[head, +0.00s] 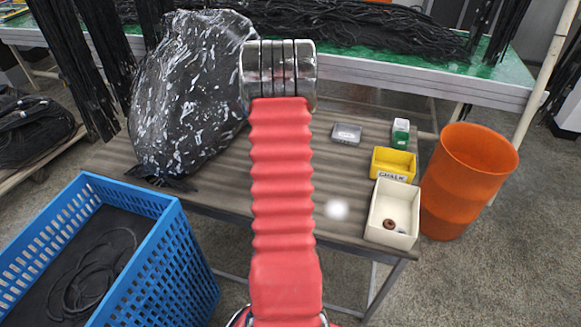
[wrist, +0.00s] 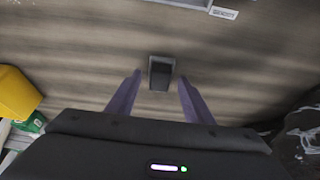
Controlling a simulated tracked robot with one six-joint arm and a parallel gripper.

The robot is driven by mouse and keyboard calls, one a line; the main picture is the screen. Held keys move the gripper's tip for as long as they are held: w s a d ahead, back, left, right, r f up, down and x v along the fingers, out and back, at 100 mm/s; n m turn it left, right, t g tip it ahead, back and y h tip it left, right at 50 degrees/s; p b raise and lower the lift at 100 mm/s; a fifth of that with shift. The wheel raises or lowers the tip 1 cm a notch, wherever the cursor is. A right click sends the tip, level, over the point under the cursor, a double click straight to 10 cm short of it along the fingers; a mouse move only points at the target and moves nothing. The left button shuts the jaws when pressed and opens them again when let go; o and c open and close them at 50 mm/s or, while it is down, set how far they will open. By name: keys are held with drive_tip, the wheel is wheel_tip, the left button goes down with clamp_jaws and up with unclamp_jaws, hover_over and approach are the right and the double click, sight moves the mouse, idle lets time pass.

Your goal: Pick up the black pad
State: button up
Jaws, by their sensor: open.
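The black pad (wrist: 160,73) is a small dark block with a grey rim around it, lying on the wood-grain table top in the wrist view. My gripper (wrist: 159,77) is open, with one purple finger on each side of the pad in the picture. A gap shows between each finger and the pad, and nothing is held. I cannot tell how high the fingertips are above the table. In the head view I cannot make out the pad or my fingers; my red arm covers the middle of the table.
A black plastic bag (head: 185,90) stands left on the table. A grey tin (head: 346,134), green-white box (head: 401,131), yellow box (head: 393,164) and cream box (head: 392,213) are right. An orange bin (head: 466,180) and blue crate (head: 155,260) flank the table.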

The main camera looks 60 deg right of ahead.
idle(0.5)
drive_tip(key=c, duration=1.1)
drive_tip(key=shift+r, duration=0.1)
drive_tip(key=shift+c, duration=0.2)
wheel_tip(320, 180, up, 10)
idle(0.3)
